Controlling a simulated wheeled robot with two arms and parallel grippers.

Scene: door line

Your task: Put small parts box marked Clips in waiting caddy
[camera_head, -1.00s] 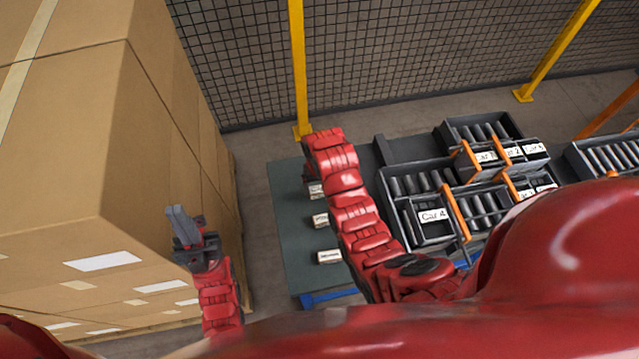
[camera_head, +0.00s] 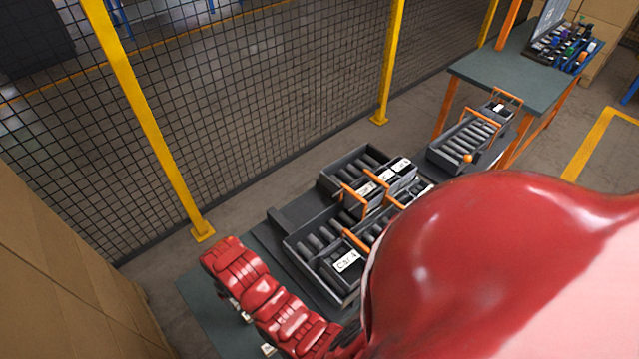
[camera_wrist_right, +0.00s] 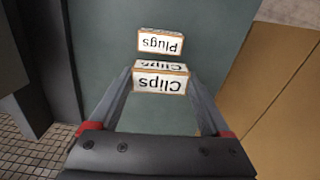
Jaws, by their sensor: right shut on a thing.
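My right gripper (camera_wrist_right: 160,78) is shut on a small box marked Clips (camera_wrist_right: 160,84) in the right wrist view, with a finger on each side. A second, partly covered Clips lettering shows right behind it; I cannot tell if that is another box. Several dark caddies with orange handles stand on roller racks; the nearest is marked Car 4 (camera_head: 346,262). Another caddy (camera_head: 497,108) stands at the far right rack. I cannot tell which one is waiting. My left gripper is out of view.
A box marked Plugs (camera_wrist_right: 160,42) lies beyond the held box on the green table (camera_head: 205,305). A yellow-posted mesh fence (camera_head: 160,130) runs behind. Cardboard boxes (camera_head: 65,280) stand at the left. A far workbench (camera_head: 510,75) stands at the upper right.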

